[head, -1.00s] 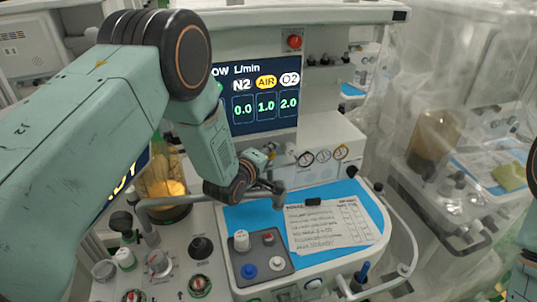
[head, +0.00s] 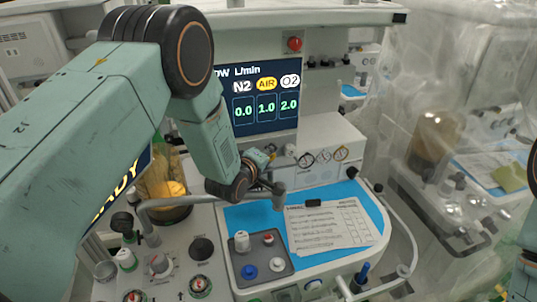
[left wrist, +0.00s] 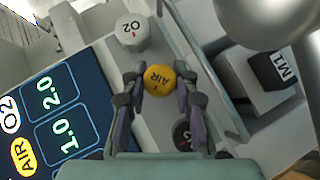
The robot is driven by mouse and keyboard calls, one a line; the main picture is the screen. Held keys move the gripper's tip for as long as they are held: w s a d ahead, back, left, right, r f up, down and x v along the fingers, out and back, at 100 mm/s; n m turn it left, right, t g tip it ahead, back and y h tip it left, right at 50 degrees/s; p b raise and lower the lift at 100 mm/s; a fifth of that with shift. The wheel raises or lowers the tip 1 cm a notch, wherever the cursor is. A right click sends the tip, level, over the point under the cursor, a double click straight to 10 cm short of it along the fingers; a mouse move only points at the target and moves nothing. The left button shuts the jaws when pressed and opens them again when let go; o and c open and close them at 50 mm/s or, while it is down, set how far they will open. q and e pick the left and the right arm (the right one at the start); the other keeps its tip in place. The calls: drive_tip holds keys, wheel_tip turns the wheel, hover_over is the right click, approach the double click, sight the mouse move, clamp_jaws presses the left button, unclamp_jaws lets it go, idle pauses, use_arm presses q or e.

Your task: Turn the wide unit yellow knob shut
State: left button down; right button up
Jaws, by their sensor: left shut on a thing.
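The yellow AIR knob (left wrist: 160,79) sits on the wide unit's pale panel, between the white O2 knob (left wrist: 132,31) and a black knob (left wrist: 183,136). My left gripper (left wrist: 162,85) is shut on the yellow knob, one finger on each side of it. In the head view my left gripper (head: 266,158) is at the panel right below the flow display (head: 265,97), and the yellow knob is hidden there. The display reads N2 0.0, AIR 1.0 and O2 2.0.
A bent grey pipe (head: 215,199) crosses in front of the panel. Below it are a blue worktop (head: 245,218) with a paper sheet (head: 330,226) and a grey tray (head: 240,274). A plastic-draped cart (head: 475,85) stands at right.

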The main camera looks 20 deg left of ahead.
use_arm(q)
drive_tip(key=shift+s+d+m+g+y+p, duration=0.1)
drive_tip(key=shift+d+m+g+y+p, duration=0.05)
drive_tip(key=shift+m+g+y+p, duration=0.6)
drive_tip(key=shift+f+m+g+y, duration=0.2)
drive_tip(key=shift+m+g+y, duration=0.65)
drive_tip(key=shift+m+g, duration=0.15)
drive_tip(key=shift+s+f+g+y+p, duration=0.1)
drive_tip(key=shift+g+y+p, duration=0.2)
drive_tip(key=shift+g, duration=0.05)
drive_tip(key=c, duration=1.3)
unclamp_jaws()
drive_tip(key=shift+r, duration=0.2)
